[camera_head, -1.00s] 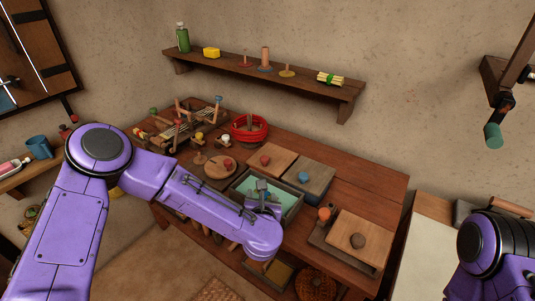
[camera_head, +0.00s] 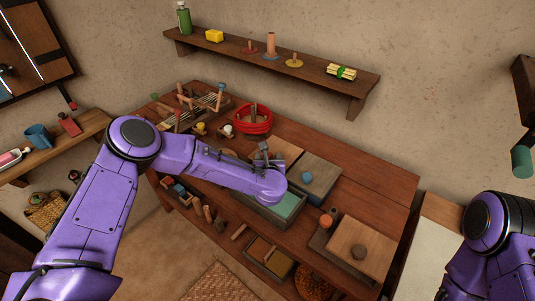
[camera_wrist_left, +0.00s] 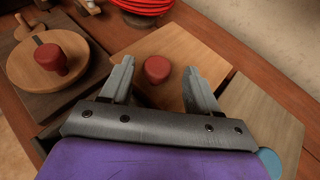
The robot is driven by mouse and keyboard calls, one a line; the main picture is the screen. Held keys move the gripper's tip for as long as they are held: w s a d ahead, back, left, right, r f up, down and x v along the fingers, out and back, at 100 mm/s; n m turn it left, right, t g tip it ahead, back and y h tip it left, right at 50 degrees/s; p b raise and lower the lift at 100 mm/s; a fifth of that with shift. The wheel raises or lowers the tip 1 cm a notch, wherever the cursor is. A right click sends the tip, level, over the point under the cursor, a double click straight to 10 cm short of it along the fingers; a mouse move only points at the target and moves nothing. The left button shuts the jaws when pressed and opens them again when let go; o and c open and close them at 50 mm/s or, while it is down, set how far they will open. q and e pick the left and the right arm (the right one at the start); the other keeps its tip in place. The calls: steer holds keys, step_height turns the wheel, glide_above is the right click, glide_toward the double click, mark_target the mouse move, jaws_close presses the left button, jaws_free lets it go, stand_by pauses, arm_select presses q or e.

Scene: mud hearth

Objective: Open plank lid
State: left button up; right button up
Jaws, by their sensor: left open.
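A light wooden plank lid (camera_head: 284,148) with a red knob lies on the workbench; my left arm partly covers it in the head view. In the left wrist view the lid (camera_wrist_left: 190,60) and its red knob (camera_wrist_left: 157,68) show plainly. My left gripper (camera_wrist_left: 155,82) is open above the lid, with the knob between its fingers in the picture; contact cannot be told. In the head view the gripper (camera_head: 266,158) points down at the lid. My right arm is at the right edge, its gripper out of frame.
A grey lid with a blue knob (camera_head: 307,177) lies to the right. An open box with a green inside (camera_head: 287,206) is in front. A round board with a red knob (camera_wrist_left: 50,57) is to the left, a red coil (camera_head: 252,120) behind. Another wooden lid (camera_head: 375,240) lies farther right.

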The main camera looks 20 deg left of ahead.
arm_select(q)
steer(key=shift+w+a+f, duration=0.15)
steer(key=shift+w+a, duration=0.05)
steer(key=shift+w, duration=0.2)
steer(key=shift+s, duration=0.1)
jaws_close()
